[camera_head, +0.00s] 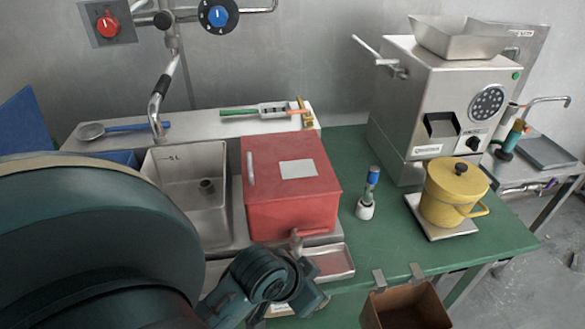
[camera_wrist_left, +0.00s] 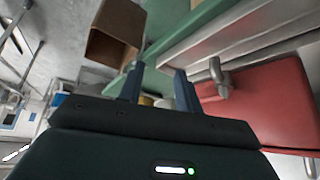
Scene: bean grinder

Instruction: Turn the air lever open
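A small metal valve (camera_head: 296,243) with a red lever (camera_head: 314,232) sits at the front lower edge of the red box (camera_head: 290,205) in the head view. The lever points to the right, roughly along the box's front. In the left wrist view the metal valve (camera_wrist_left: 217,78) is right of my left gripper (camera_wrist_left: 158,88), in front of the red box. The gripper's two dark fingers are apart with nothing visibly held between them, and they do not touch the valve. In the head view my left arm covers the lower left and the fingertips cannot be made out. My right gripper is not in view.
A brown bin (camera_head: 408,308) hangs at the green table's (camera_head: 365,262) front edge. A shallow metal tray (camera_head: 332,262) lies beside the valve. A yellow pot (camera_head: 452,188), a grinder (camera_head: 440,85) and a small blue-topped tool (camera_head: 370,190) stand to the right. A sink (camera_head: 185,190) is left.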

